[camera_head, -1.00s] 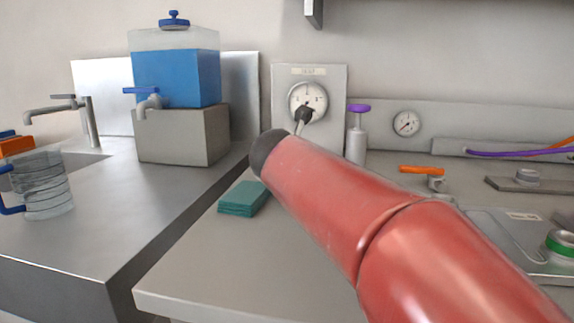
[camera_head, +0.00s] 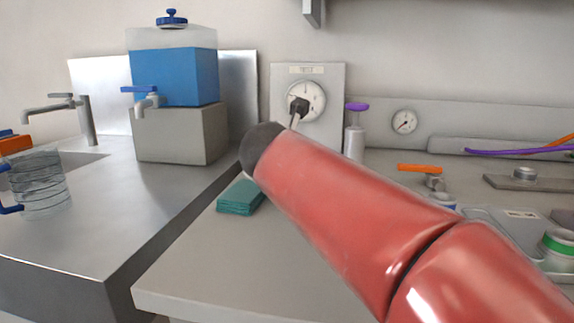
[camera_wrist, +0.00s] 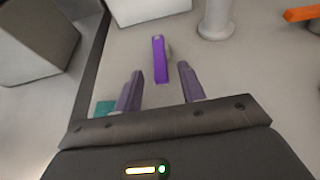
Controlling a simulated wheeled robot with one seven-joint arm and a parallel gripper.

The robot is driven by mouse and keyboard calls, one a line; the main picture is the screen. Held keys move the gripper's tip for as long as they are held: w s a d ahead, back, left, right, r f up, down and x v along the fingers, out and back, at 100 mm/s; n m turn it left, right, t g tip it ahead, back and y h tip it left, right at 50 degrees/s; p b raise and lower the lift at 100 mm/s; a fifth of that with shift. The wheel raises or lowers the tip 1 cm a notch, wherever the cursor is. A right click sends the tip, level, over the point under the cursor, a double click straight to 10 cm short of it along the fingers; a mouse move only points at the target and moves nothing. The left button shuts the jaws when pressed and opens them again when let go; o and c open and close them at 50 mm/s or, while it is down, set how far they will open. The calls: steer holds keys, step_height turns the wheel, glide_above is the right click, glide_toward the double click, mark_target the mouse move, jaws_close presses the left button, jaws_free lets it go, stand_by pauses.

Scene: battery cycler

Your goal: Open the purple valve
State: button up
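My gripper (camera_wrist: 160,69) is open, one finger to the left of the handle and one to the right. The handle's near end lies about level with the fingertips in the picture; I cannot tell how far beneath them it is. I see no contact. In the head view my red arm covers that spot, so neither the handle nor my gripper shows there.
A white cylinder with a purple top (camera_head: 355,135) stands behind, near the dial panel (camera_head: 330,84). An orange handle (camera_head: 419,168) is to the right. A teal stack (camera_head: 240,197) lies on the bench left of my arm. A blue tank (camera_head: 175,77) stands farther left.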

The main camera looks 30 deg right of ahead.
steer(key=v, duration=0.4)
steer(key=shift+s+a, duration=0.15)
stand_by(0.4)
